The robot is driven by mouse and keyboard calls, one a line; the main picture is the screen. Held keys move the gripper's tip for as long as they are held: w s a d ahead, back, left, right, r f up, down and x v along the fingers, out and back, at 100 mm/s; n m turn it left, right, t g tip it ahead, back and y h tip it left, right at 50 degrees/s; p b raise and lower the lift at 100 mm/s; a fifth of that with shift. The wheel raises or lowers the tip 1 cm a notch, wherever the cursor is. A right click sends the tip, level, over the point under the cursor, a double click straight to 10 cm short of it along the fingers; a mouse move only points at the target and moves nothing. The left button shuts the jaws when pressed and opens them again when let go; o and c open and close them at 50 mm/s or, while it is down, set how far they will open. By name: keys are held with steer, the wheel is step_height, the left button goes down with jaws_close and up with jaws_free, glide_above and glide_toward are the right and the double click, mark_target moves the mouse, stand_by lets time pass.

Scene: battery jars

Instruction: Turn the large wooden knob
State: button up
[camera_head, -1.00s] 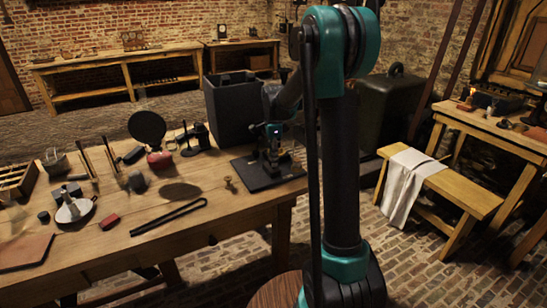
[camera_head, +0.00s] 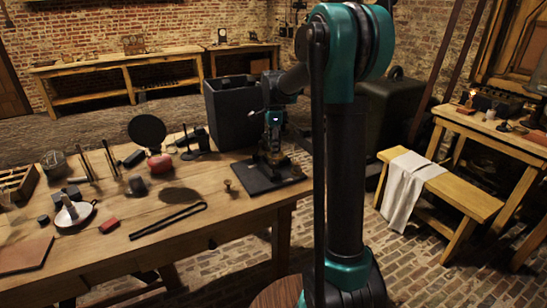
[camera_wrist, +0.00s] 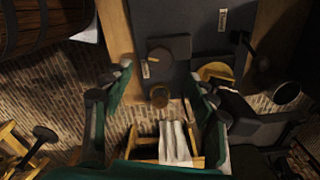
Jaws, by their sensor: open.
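A black board (camera_head: 258,182) lies on the right end of the workbench, with a dark apparatus (camera_head: 272,157) on it. In the wrist view the board (camera_wrist: 195,20) carries a dark block (camera_wrist: 168,48). A small round brown knob (camera_wrist: 160,96) shows near the board's lower edge and looks like the wooden knob. A yellowish round part (camera_wrist: 213,71) sits to its right, partly hidden. My gripper (camera_head: 273,123) is over the apparatus. In the wrist view my gripper (camera_wrist: 160,80) is open, its fingers apart on either side of the brown knob; I cannot tell any contact.
A large dark box (camera_head: 232,110) stands behind the board. A black tong-like tool (camera_head: 168,220), a small brass piece (camera_head: 228,186) and a round black disc on a stand (camera_head: 147,131) are to the left. A bench with a white cloth (camera_head: 407,185) stands at right, across open floor.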

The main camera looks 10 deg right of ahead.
mark_target(274, 162)
step_height(274, 162, up, 6)
steer(key=shift+f, duration=0.15)
stand_by(0.3)
steer(key=s+d+f+n+t, duration=0.1)
steer(key=s+f+n, duration=0.5)
steer(key=s, duration=0.4)
steer(key=s+d+f+n+t, duration=0.1)
steer(key=s+d+f+n, duration=0.1)
steer(key=s+f+n, duration=0.4)
steer(key=s+d+f+n+t, duration=0.1)
steer(key=s+f+n, duration=0.4)
steer(key=s, duration=0.9)
steer(key=shift+d+f+n+t, duration=0.2)
steer(key=shift+f+n+t, duration=0.2)
steer(key=shift+n+t, duration=0.15)
